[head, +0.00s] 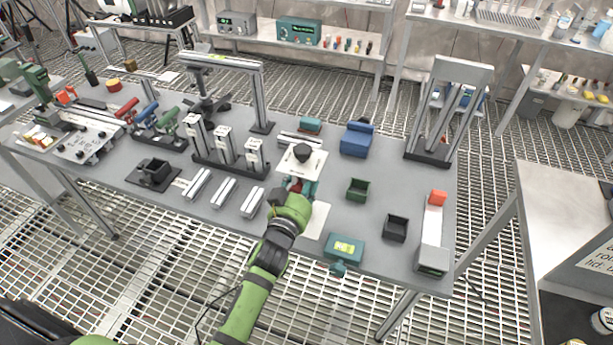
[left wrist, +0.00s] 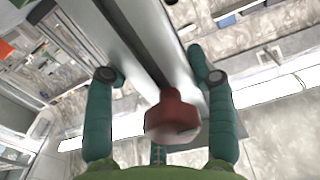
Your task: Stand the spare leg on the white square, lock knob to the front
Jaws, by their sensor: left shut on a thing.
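My left gripper (head: 299,190) is over the right-middle part of the grey table, its teal fingers around the spare leg. In the left wrist view the fingers (left wrist: 158,85) close on both sides of the leg, a long silvery profile (left wrist: 155,40). Its red lock knob (left wrist: 172,115) faces my palm; a bit of red also shows between the fingers in the head view. A white sheet (head: 317,222) lies partly under my gripper. Just beyond is a white plate (head: 316,163) with a dark rounded piece (head: 302,153); its link to the leg is unclear. The leg's lower end is hidden.
Left of the gripper lie three short profiles (head: 223,192), with a rack of upright posts (head: 226,152) behind. To the right are a green bin (head: 357,190), a black bin (head: 395,228) and a blue box (head: 357,140). A teal display device (head: 345,248) sits near the front edge.

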